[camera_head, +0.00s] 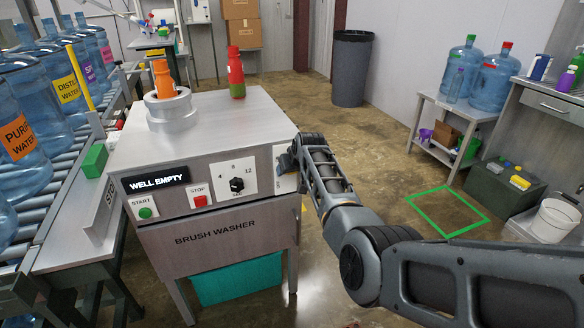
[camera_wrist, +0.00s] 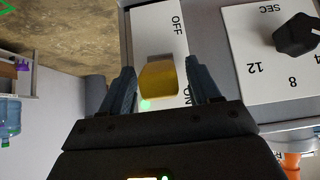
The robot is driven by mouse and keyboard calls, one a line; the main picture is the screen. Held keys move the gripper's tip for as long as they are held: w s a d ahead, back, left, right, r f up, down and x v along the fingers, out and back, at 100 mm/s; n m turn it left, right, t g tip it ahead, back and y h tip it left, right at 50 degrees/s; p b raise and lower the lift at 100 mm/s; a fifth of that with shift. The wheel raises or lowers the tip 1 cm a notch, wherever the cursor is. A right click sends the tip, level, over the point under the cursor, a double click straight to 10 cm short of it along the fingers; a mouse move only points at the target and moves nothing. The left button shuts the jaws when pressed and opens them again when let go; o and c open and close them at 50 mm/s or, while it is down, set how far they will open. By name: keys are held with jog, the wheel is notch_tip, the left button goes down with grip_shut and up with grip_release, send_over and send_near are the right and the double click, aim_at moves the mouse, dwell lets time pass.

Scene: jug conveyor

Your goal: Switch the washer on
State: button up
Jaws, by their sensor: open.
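The brush washer (camera_head: 215,232) is a grey metal cabinet, its display (camera_head: 156,181) reading WELL EMPTY. Its front has a green START button (camera_head: 145,212), a red STOP button (camera_head: 200,201) and a black SEC dial (camera_head: 237,184). In the wrist view, a yellow switch lever (camera_wrist: 159,78) sits on a white plate marked OFF and ON, its visible face nearer the ON end. A small green spot shows beside it. My gripper (camera_wrist: 161,84) is open, with one finger on each side of the lever; contact cannot be told. In the head view my gripper hides the lever.
An orange bottle (camera_head: 163,78) stands in the ring on the washer top, with a red-and-green bottle (camera_head: 236,72) behind. A roller conveyor (camera_head: 45,205) with large blue jugs runs along the left. Open floor lies to the right, with a green square outline (camera_head: 448,211).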

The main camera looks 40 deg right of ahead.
jog(key=v, duration=0.7)
jog(key=shift+s+r, duration=0.2)
jog(key=shift+r, duration=0.1)
jog(key=shift+a+f, duration=0.1)
dwell(0.3)
